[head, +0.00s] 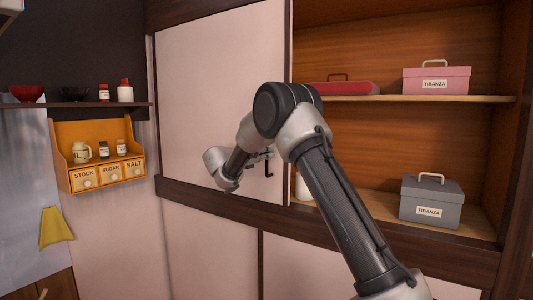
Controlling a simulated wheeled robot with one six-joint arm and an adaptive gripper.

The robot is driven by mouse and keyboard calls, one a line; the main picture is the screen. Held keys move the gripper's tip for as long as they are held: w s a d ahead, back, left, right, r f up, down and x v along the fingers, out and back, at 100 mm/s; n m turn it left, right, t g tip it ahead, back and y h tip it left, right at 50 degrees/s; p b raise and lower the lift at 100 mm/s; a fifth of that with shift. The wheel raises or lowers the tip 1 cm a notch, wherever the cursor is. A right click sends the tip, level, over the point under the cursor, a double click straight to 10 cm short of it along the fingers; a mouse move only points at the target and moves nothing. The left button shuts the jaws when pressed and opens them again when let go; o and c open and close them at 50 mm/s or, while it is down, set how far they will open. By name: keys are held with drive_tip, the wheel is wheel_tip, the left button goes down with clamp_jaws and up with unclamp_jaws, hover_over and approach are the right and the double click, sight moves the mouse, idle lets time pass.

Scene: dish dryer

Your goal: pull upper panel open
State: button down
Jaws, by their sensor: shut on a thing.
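The upper panel (215,80) is a tall pale door with a brown lower rail, at the upper middle of the head view. It covers the left part of the wall cabinet, and the cabinet's right part is uncovered. A small dark handle (269,170) shows low on the panel, near its right edge. My gripper (259,161) is at this handle and shut on it. My forearm and wrist hide most of the fingers, so the exact grip is unclear.
The open cabinet holds a pink box (436,81), a red case (340,88) and a grey box (431,203) on its shelves. An orange spice rack (76,129) hangs at the left below a shelf (60,105) with bowls and bottles. Pale lower panels (330,267) lie below.

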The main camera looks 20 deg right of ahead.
drive_tip(key=c, duration=1.5)
unclamp_jaws()
drive_tip(key=v, duration=1.2)
